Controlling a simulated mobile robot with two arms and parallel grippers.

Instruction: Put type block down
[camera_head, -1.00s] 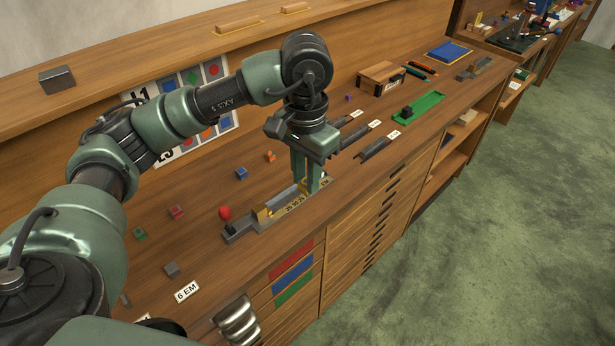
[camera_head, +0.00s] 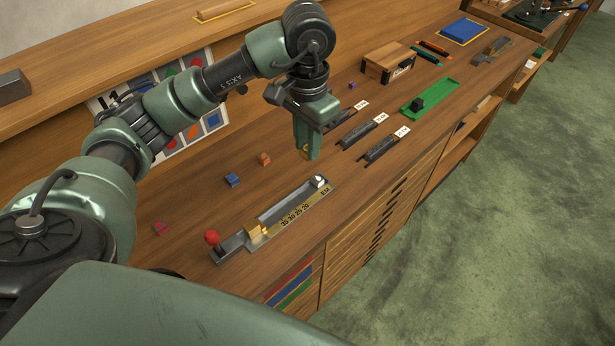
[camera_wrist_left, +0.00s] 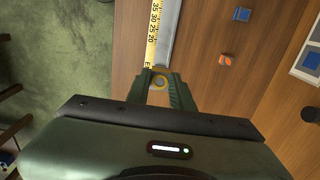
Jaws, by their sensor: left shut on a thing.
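My left gripper (camera_head: 307,152) is above the bench, beyond the far right end of a metal measuring tool and apart from it. Its fingers are shut on a small block; a brassy bit shows between the fingertips in the head view, and the block's ringed face (camera_wrist_left: 160,82) shows in the left wrist view. The fingers hide most of it. The metal tool (camera_head: 280,206) has a brass scale, a red knob and a gold slider (camera_head: 256,231). It also shows in the left wrist view (camera_wrist_left: 167,36). My right gripper is not in view.
Several dark slotted holders with white labels (camera_head: 381,146) stand right of the gripper. A green tray (camera_head: 437,93) holds a dark block. A wooden box (camera_head: 388,65) stands behind. Blue (camera_head: 232,180) and orange (camera_head: 264,159) cubes lie left. Bare bench lies between tool and holders.

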